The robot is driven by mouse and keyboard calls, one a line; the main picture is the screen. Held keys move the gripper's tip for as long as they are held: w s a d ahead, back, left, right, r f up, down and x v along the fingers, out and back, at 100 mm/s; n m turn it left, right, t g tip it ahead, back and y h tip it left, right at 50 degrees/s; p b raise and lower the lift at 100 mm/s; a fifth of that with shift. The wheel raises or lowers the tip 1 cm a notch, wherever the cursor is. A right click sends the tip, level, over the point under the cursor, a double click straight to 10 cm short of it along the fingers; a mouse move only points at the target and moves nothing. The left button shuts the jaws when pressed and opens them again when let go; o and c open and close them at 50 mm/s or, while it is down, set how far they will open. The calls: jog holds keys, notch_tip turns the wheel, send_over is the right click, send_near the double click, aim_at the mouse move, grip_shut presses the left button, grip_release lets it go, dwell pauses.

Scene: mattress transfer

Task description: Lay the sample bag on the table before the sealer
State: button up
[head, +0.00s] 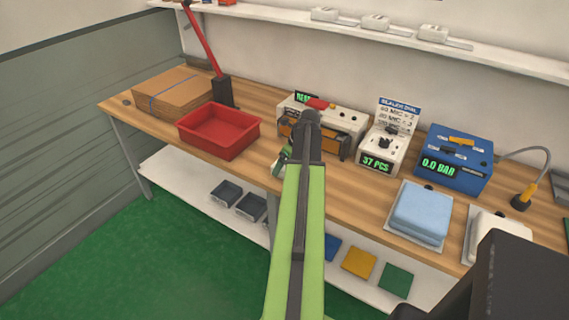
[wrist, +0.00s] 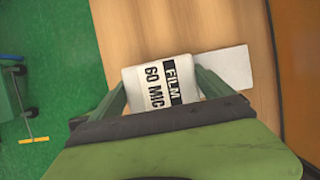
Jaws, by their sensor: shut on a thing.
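The sample bag (wrist: 150,88) is a small white packet with a label reading FILM 60 MIC. In the wrist view it sits between the two fingers of my gripper (wrist: 162,80), which is shut on it, over the front edge of the wooden table (wrist: 225,35). The sealer (head: 345,118) is a white machine with an orange front and a red part on top; my arm hides its middle. In the head view my gripper (head: 281,162) shows in front of the sealer, mostly behind my arm, and the bag is hidden there.
A white flat piece (wrist: 230,70) lies beside the bag; I cannot tell whether they are joined. A red tray (head: 218,130) stands left of the sealer, a dial box (head: 382,148) and a blue machine (head: 455,160) right of it. A light-blue bag (head: 420,215) lies further right.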

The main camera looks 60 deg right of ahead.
jog(key=shift+f+b, duration=0.3)
jog(key=shift+f, duration=0.1)
jog(key=o, duration=1.2)
jog(key=shift+r, duration=0.1)
jog(key=p+v, duration=1.6)
jog(key=v, duration=0.1)
jog(key=shift+r, duration=0.2)
jog(key=shift+a, duration=0.1)
